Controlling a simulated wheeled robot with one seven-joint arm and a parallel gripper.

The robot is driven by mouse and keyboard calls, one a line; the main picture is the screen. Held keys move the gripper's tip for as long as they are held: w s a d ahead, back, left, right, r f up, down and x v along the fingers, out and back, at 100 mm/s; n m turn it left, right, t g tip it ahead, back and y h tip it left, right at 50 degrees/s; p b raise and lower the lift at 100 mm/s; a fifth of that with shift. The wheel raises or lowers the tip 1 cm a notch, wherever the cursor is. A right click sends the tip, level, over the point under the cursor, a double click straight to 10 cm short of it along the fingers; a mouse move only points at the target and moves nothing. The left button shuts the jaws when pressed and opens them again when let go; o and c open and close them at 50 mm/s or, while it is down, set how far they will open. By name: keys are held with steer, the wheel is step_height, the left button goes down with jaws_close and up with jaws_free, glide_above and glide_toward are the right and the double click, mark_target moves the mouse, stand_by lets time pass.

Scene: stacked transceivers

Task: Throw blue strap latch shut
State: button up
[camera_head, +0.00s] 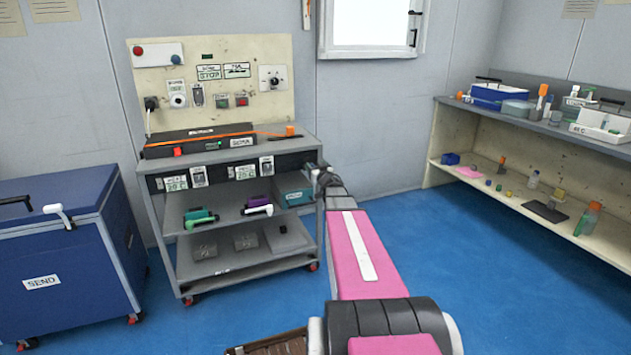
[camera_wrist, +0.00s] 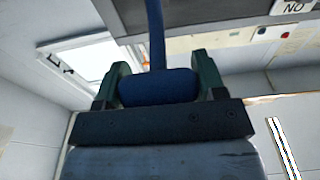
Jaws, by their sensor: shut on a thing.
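A blue strap latch shows in the wrist view as a thick rounded blue grip (camera_wrist: 157,88) with a narrow blue strap (camera_wrist: 154,35) running up from it. My gripper (camera_wrist: 158,78) has its two dark green fingers at either side of the blue grip and is shut on it. In the head view my gripper (camera_head: 323,172) is at the right side of the grey cart (camera_head: 309,240), near its upper part. I cannot make out the blue latch in the head view; my wrist and the cart's corner hide that spot.
A dark unit with an orange strap (camera_head: 235,135) lies on the cart top. A teal box (camera_head: 293,189) and handled devices sit on its shelf. A blue chest (camera_head: 60,250) stands left. A cluttered shelf bench (camera_head: 440,140) stands right. Blue floor between is clear.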

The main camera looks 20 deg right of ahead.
steer(key=shift+w+r, duration=0.1)
steer(key=shift+w, duration=0.05)
stand_by(0.8)
steer(key=shift+w+r+g, duration=0.2)
steer(key=shift+r+g, duration=0.1)
steer(key=shift+r, duration=0.15)
steer(key=o, duration=1.1)
steer(key=shift+s+d+f, duration=0.1)
steer(key=shift+s+f, duration=0.05)
steer(key=shift+s, duration=1.9)
steer(key=shift+s+f, duration=0.15)
steer(key=shift+s, duration=1.9)
steer(key=shift+s, duration=0.1)
